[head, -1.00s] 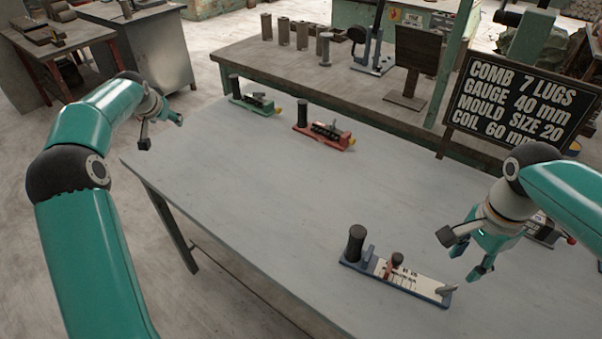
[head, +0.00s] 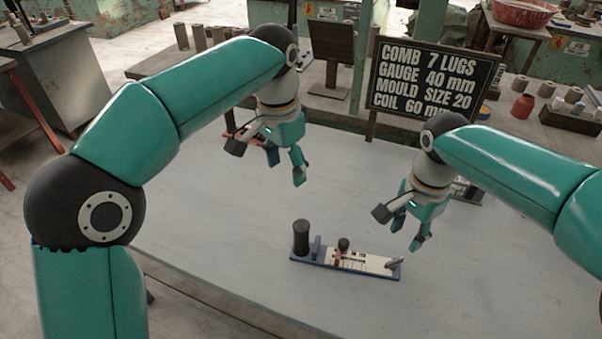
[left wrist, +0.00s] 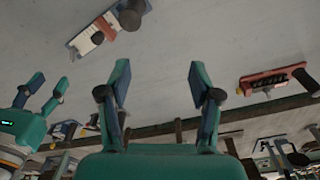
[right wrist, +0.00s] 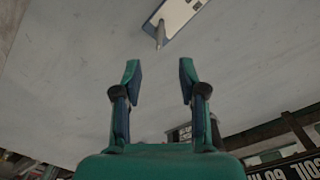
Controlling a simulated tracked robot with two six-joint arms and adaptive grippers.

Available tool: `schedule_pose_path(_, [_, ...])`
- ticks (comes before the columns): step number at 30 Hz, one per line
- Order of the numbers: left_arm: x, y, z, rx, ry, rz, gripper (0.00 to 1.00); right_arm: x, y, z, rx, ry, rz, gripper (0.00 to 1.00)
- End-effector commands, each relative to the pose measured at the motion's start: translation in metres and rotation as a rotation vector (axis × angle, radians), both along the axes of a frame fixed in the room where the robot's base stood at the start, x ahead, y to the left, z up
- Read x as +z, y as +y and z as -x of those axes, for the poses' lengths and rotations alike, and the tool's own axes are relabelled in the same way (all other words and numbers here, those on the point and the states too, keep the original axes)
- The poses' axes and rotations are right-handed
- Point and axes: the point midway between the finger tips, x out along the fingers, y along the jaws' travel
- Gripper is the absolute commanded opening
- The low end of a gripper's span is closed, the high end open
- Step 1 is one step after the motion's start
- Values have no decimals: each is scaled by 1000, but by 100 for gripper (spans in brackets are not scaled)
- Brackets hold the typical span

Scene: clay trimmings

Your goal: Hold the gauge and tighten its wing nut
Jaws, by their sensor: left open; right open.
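The gauge (head: 345,262) lies on the table, a blue bar with a white scale plate. A black upright post (head: 301,237) stands at its left end, a dark-knobbed reddish slider (head: 342,247) near its middle, and a small grey lever-like piece (head: 394,263) at its right end. I cannot tell which part is the wing nut. My left gripper (head: 286,168) is open and empty, above and behind the gauge's left part. My right gripper (head: 407,235) is open and empty, above and behind its right end. The right wrist view shows the grey piece (right wrist: 159,36) beyond the fingertips.
A red gauge-like tool (left wrist: 275,80) lies on the table (head: 210,240), partly behind my left gripper in the head view. A chalkboard sign (head: 435,78) stands at the back. The table around the gauge's front and left is clear.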

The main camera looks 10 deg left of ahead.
Motion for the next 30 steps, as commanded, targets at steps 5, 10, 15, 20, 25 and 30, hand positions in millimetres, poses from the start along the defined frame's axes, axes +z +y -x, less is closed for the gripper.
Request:
schedule_pose_path(5, [9, -33, 26, -89, 48, -34, 64, 0, 0, 0, 0, 0, 0, 42])
schedule_pose_path(10, [4, -39, 32, -108, 63, -44, 64, 0, 0, 0, 0, 0, 0, 42])
schedule_pose_path(15, [-16, -38, 33, -107, 64, -43, 64, 0, 0, 0, 0, 0, 0, 42])
schedule_pose_path(20, [-46, -38, 33, -106, 65, -43, 64, 0, 0, 0, 0, 0, 0, 42])
schedule_pose_path(25, [-81, -38, 33, -106, 66, -44, 64, 0, 0, 0, 0, 0, 0, 42])
schedule_pose_path(30, [-114, -38, 33, -105, 65, -43, 64, 0, 0, 0, 0, 0, 0, 42])
